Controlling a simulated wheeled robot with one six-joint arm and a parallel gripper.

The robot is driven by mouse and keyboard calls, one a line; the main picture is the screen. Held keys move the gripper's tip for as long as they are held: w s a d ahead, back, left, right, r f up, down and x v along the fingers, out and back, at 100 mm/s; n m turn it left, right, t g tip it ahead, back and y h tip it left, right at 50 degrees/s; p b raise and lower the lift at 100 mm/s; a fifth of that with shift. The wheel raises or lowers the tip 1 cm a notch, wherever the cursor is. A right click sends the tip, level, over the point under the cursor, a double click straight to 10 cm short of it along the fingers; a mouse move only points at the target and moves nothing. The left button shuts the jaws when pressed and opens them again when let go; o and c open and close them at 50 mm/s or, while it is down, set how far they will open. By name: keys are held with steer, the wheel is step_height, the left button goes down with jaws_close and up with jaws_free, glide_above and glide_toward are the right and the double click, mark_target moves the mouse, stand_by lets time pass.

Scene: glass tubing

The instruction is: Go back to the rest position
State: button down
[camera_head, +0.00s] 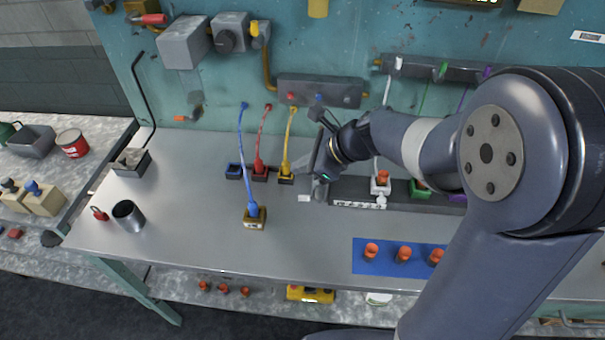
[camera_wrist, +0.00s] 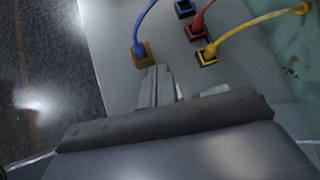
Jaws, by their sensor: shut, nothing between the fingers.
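My gripper (camera_head: 307,192) is above the grey metal table (camera_head: 180,210), beside the yellow tube's base. In the wrist view my gripper (camera_wrist: 160,76) shows its fingers together with nothing between them. A blue tube (camera_head: 240,150) runs from the wall down to a wooden-coloured block (camera_head: 255,220) on the table. A red tube (camera_head: 263,138) ends in a red socket (camera_head: 260,173), and a yellow tube (camera_head: 288,140) ends in a yellow socket (camera_head: 286,177). The blue socket (camera_head: 234,171) beside them looks empty.
A grey strip (camera_head: 345,197) with white and green sockets lies right of my gripper. A blue mat (camera_head: 375,262) holds several orange caps. The table's front middle is clear.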

steer(key=shift+s+r, duration=0.15)
steer(key=shift+r, duration=0.55)
